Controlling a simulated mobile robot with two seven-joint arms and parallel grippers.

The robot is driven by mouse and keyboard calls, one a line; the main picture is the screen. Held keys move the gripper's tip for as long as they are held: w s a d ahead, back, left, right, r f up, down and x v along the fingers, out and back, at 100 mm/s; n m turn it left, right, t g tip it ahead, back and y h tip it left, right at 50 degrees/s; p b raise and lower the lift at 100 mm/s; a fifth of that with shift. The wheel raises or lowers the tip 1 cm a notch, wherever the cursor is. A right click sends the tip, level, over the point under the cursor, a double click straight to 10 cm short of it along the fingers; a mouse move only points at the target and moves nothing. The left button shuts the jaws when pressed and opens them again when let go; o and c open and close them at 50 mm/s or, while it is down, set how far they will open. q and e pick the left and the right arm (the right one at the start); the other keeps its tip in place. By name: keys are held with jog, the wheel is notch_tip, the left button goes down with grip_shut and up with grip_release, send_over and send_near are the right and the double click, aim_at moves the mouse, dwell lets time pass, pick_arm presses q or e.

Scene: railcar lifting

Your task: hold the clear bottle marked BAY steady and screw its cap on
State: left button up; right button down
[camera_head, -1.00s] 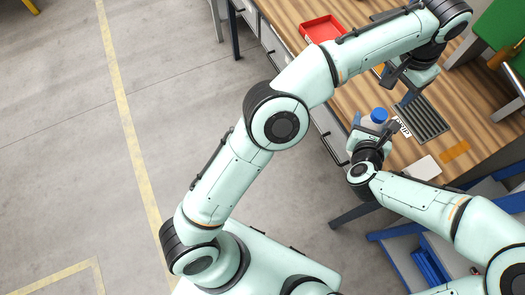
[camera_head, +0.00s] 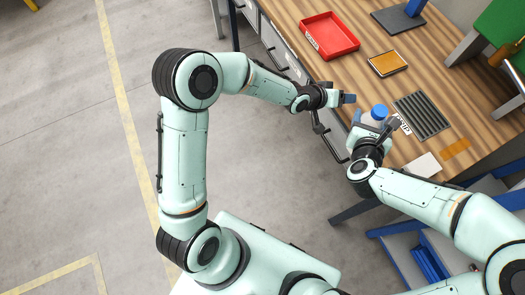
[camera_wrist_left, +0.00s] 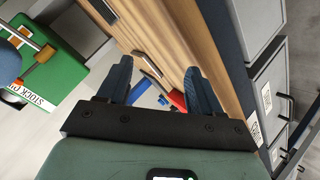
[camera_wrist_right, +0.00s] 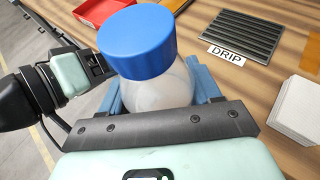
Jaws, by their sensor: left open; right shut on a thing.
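The clear bottle (camera_head: 367,121) stands upright in my right gripper (camera_head: 373,126), above the table's near edge. In the right wrist view the bottle body (camera_wrist_right: 160,92) is between the two blue fingers, which are shut on it. The blue cap (camera_wrist_right: 138,42) sits on top of the bottle; it also shows in the head view (camera_head: 379,111). How tightly it sits cannot be told. No BAY mark is visible. My left gripper (camera_head: 348,98) is open and empty, just left of the cap and apart from it. Its spread fingers show in the left wrist view (camera_wrist_left: 161,82).
A grey ribbed tray (camera_head: 422,114) with a DRIP label (camera_wrist_right: 225,55) lies right of the bottle. A red tray (camera_head: 328,35), an orange-topped block (camera_head: 388,64) and a white stack (camera_head: 424,165) are also on the wooden table. Drawers (camera_head: 283,48) line its left side.

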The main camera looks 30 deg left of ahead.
pick_arm(q)
jog(key=s+a+f+n+g+y, duration=0.15)
jog(key=s+a+f, duration=0.25)
jog(key=s+f, duration=0.55)
jog(key=s+a+f+n+g+y, duration=0.1)
jog(key=s+a+f+g, duration=0.25)
jog(key=s+f, duration=0.6)
jog(key=s+a+f+g, duration=0.1)
jog(key=s+f+g, duration=0.1)
jog(key=s+f, duration=0.3)
jog(key=s+a+f+g, duration=0.2)
jog(key=s+f, duration=0.3)
jog(key=s, duration=0.6)
jog(key=shift+s+f+g, duration=0.15)
jog(key=shift+g, duration=0.35)
jog(key=shift+y, duration=0.25)
